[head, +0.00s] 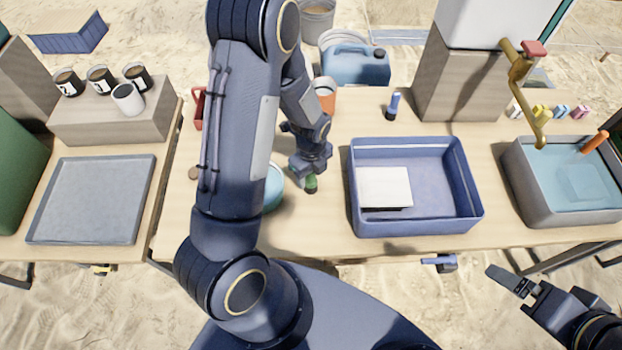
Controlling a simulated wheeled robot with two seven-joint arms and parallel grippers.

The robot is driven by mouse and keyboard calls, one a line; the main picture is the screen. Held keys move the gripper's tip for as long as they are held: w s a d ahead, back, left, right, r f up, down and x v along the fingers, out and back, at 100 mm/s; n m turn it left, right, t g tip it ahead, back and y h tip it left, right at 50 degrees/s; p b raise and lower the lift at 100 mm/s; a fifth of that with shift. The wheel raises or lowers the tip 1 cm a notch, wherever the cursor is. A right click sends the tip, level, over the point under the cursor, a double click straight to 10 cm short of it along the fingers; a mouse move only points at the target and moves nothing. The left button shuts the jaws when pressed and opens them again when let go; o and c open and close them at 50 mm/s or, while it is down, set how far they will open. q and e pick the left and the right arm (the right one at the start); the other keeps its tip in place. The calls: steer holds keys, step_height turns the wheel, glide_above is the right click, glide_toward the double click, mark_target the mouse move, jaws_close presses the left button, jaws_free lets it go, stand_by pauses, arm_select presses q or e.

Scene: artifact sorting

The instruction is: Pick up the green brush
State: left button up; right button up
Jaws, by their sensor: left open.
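The green brush (311,181) stands on the table, and only a small green part of it shows just below my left gripper (311,172). The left gripper points down over the brush from above; its jaws are open, and I cannot tell whether they touch it. My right gripper (512,281) is at the lower right, in front of the table edge and away from the brush. Its finger state is unclear.
A blue tub (465,190) with a white block (384,187) stands right of the brush. A teal bowl (273,187) is close on the left, partly behind my arm. A blue-handled brush (393,106) stands behind. A water basin (520,180) is far right.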

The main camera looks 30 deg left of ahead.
arm_select(q)
steer(key=shift+c, duration=0.4)
steer(key=c, duration=1)
